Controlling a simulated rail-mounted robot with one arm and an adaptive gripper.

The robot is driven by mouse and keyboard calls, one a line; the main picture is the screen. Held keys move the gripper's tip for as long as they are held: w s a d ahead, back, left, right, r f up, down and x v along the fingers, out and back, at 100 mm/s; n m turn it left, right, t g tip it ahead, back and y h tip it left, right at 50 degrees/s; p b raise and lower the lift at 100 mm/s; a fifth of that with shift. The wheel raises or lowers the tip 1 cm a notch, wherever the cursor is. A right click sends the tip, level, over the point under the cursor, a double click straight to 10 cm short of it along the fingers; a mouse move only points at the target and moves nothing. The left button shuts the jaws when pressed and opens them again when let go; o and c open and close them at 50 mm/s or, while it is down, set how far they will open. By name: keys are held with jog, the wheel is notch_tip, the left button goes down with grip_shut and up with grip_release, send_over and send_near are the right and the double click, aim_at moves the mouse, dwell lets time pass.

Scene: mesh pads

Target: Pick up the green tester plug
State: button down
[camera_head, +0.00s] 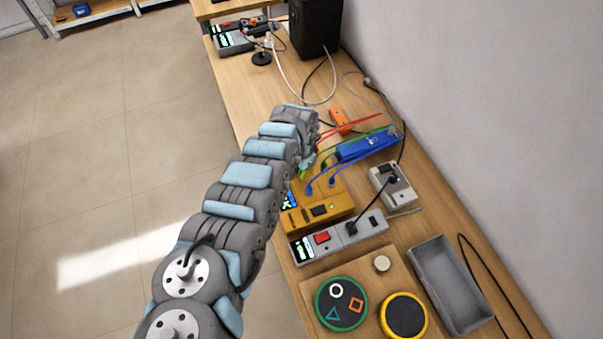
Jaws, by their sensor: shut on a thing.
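My gripper (308,160) is at the end of my arm, over the back left part of the yellow tester box (322,203). It is shut on a small green piece, which looks like the green tester plug (302,174). My arm and the jaws hide most of the plug. I cannot tell whether it touches the tester or is clear of it. A green cable (352,141) runs from near the gripper towards the blue box (366,147). Blue and red cables run beside it.
A grey power strip (340,239), a grey socket box (393,185), an empty grey tray (449,283) and a board with round pads (341,303) are in front. An orange device (340,121) lies behind. The wall bounds the right side; the wooden table (262,98) has free room behind the gripper.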

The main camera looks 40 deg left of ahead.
jog(key=shift+r, duration=0.1)
jog(key=r+p, duration=0.2)
jog(key=p, duration=0.1)
jog(key=r+p, duration=0.2)
jog(key=shift+s+d, duration=0.2)
jog(key=shift+s, duration=0.05)
jog(key=s+d+r+p, duration=0.8)
jog(key=s+p, duration=0.2)
jog(key=p, duration=0.6)
jog(key=shift+d+r, duration=0.25)
jog(key=shift+r, duration=0.1)
jog(key=shift+s, duration=0.1)
jog(key=shift+r, duration=2.55)
jog(key=shift+d+r, duration=0.1)
jog(key=shift+d, duration=0.05)
